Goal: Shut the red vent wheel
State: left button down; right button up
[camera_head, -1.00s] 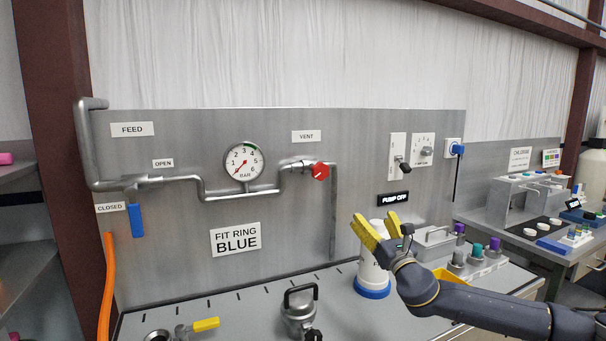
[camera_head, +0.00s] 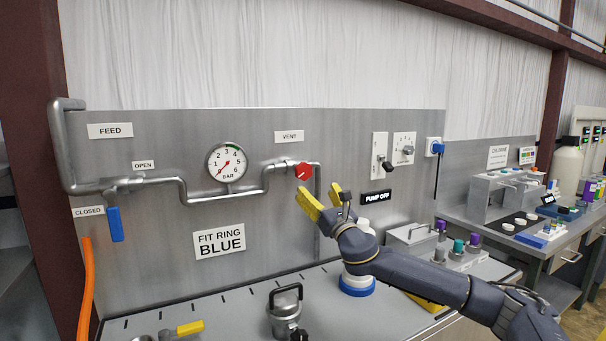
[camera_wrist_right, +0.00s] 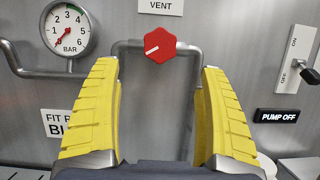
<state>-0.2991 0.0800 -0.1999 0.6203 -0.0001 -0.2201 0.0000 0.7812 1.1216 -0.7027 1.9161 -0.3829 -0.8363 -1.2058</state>
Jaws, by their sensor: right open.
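The red vent wheel (camera_head: 303,171) sits on the pipe under the VENT label, on the grey panel. In the right wrist view the wheel (camera_wrist_right: 157,46) shows a white mark pointing to the lower left. My right gripper (camera_head: 323,198) is open and empty, just below and to the right of the wheel and apart from it. In the right wrist view its yellow fingers (camera_wrist_right: 160,85) stand wide apart, with the wheel beyond them, above the gap. My left gripper is not in view.
The pressure gauge (camera_head: 227,162) is left of the wheel. A white jug with a blue base (camera_head: 357,288) stands partly behind my right arm. A metal lidded vessel (camera_head: 285,312) is on the bench. The PUMP OFF sign (camera_head: 376,198) and a switch (camera_head: 381,160) are on the right.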

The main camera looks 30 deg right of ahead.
aim_at(305, 175)
jog(key=x, duration=1)
jog(key=shift+w+r, duration=0.1)
jog(key=shift+w, duration=0.2)
jog(key=c, duration=1.3)
